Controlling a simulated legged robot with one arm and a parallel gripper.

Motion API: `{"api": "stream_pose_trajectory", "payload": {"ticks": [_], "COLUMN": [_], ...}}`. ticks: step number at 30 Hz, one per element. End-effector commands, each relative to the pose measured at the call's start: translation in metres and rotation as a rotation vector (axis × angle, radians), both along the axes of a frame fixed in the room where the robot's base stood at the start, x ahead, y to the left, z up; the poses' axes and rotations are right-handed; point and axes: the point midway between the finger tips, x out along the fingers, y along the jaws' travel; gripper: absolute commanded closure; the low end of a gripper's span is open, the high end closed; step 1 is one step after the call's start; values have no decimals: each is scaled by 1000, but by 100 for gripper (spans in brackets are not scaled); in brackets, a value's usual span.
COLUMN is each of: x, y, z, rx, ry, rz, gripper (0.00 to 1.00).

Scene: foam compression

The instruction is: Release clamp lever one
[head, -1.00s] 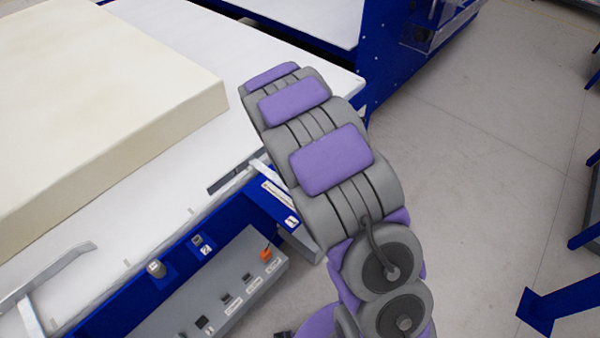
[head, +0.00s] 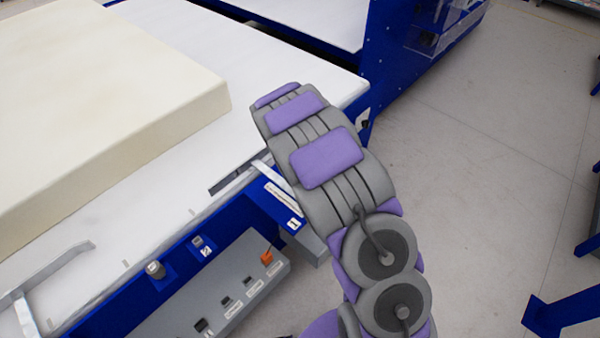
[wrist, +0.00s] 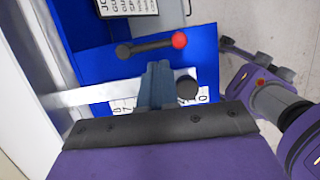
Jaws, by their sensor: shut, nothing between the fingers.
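A flat metal lever (head: 272,179), beside the label "1" (head: 293,224), sticks out at the table's near edge in the head view, partly hidden by my arm. In the wrist view a flat metal bar (wrist: 75,97) runs from the white table toward my gripper and passes behind its fingers. My gripper (wrist: 158,72) is shut and empty, with its fingertips over the blue panel, just below a dark handle (wrist: 150,46) with a red knob (wrist: 179,40). I cannot tell whether the fingers touch the bar or handle. In the head view my arm hides the gripper.
A thick cream foam block (head: 110,110) lies on the white table (head: 290,75). Another metal lever (head: 45,272) is at the lower left. A grey control box (head: 205,305) with several switches hangs along the blue front frame (head: 185,262). Open floor (head: 480,160) lies to the right.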

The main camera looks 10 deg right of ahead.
Motion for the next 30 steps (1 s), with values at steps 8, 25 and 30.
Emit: {"api": "stream_pose_trajectory", "payload": {"ticks": [8,25,30], "x": [3,7,12], "y": [-6,-10,-16], "z": [-24,-22,-22], "rx": [-2,-1,0], "ry": [4,4,2], "rz": [0,12,31], "gripper": [100,100,100]}}
